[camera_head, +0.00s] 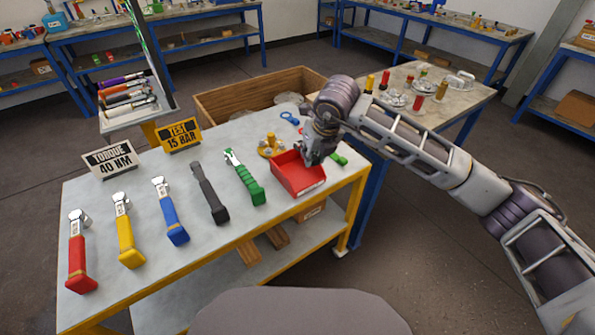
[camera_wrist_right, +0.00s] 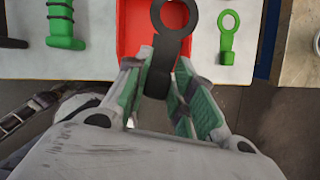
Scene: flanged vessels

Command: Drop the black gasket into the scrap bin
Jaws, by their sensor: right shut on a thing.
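The black gasket (camera_wrist_right: 163,48), a ring with a long tab, is held by the tab between the green-padded fingers of my right gripper (camera_wrist_right: 160,85) in the right wrist view. Its ring end points away from the gripper and overlaps the red bin (camera_wrist_right: 128,35) behind it. In the head view the red bin (camera_head: 300,184) sits near the right end of the grey workbench. My right gripper (camera_head: 313,153) is over the back part of the bin there, and the gasket cannot be made out. My left gripper is not in view.
A green gasket (camera_head: 339,158) lies right of the bin and a blue gasket (camera_head: 289,118) behind it. A brass flanged part (camera_head: 270,147) stands at the bin's back left. Several coloured torque wrenches lie left, the green one (camera_head: 245,178) nearest. A wooden crate (camera_head: 230,101) is behind.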

